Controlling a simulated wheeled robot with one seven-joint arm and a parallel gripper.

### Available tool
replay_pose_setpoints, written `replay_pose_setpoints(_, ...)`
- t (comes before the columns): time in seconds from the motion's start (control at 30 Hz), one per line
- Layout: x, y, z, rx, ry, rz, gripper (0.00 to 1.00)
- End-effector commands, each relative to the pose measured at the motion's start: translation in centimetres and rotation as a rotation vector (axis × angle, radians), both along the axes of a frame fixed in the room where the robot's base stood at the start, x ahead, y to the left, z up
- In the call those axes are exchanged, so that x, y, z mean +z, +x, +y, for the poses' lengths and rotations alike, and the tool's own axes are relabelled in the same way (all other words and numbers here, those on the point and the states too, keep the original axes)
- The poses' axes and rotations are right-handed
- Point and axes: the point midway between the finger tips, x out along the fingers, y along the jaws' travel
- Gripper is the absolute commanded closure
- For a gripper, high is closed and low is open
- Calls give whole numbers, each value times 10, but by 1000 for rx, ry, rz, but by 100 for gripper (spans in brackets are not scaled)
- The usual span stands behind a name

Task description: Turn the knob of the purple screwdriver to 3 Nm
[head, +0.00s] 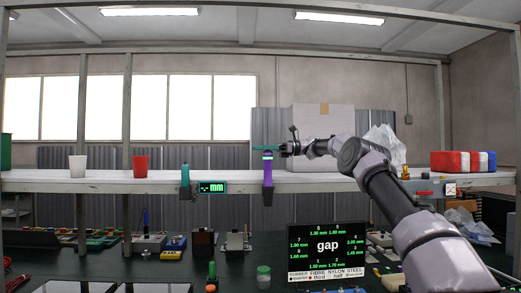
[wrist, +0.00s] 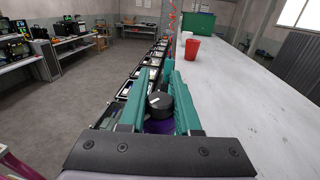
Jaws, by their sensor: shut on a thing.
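The purple screwdriver (head: 267,172) hangs upright at the front edge of the white shelf in the head view. Its dark knob (wrist: 160,101) shows from above in the wrist view, with a light mark on its top and a bit of purple body (wrist: 158,127) below. My gripper (head: 268,147) is level with the screwdriver's top. In the wrist view its teal fingers (wrist: 166,84) stand on either side of the knob and are shut on it. The scale around the knob is too small or hidden to read.
A teal-handled tool (head: 185,176) with a green "mm" display (head: 212,187) hangs left along the shelf edge. A red cup (head: 140,166) and a white cup (head: 77,166) stand on the shelf. A "gap" screen (head: 328,245) stands on the dark bench below.

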Motion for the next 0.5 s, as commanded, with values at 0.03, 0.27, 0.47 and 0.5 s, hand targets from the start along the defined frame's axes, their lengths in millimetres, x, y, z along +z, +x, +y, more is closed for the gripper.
replay_pose_setpoints(0.03, 0, 0, 0, 0, 1, 0, 100)
replay_pose_setpoints(0.27, 0, 0, 0, 0, 1, 0, 38)
replay_pose_setpoints(0.47, 0, 0, 0, -1, 0, 0, 38)
replay_pose_setpoints(0.5, 0, 0, 0, -1, 0, 0, 38)
